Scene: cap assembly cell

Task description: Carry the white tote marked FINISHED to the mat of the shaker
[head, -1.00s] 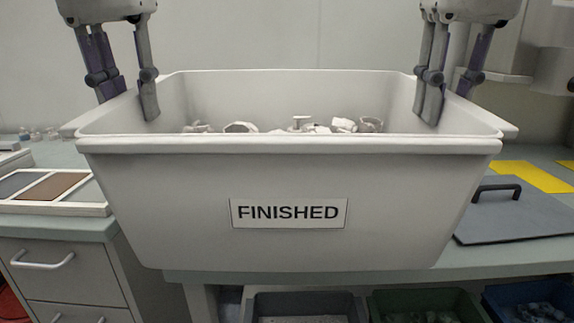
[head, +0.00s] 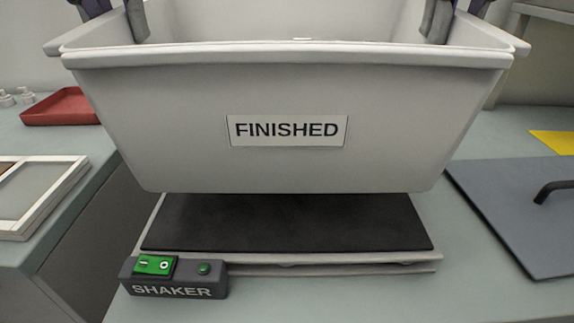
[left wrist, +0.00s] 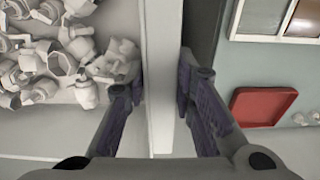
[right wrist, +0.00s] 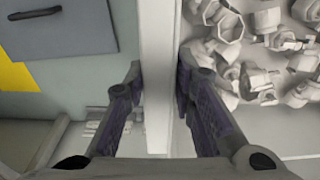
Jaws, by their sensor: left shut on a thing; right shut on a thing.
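The white tote (head: 180,120) marked FINISHED hangs in the air in the head view, above the black mat (head: 290,225) of the shaker (head: 172,290). The mat's rear part is hidden behind the tote. My left gripper (left wrist: 162,90) is shut on the tote's left rim, one finger inside and one outside. My right gripper (right wrist: 160,88) is shut on the right rim the same way. Several pale caps (left wrist: 40,70) lie inside the tote; they also show in the right wrist view (right wrist: 262,80). In the head view the gripper tops are cut off.
A green switch (head: 155,264) sits on the shaker's front left box. A grey board with a black handle (head: 520,205) lies to the right, near a yellow sheet (head: 555,143). A red tray (head: 62,108) and a framed tray (head: 35,195) stand at left.

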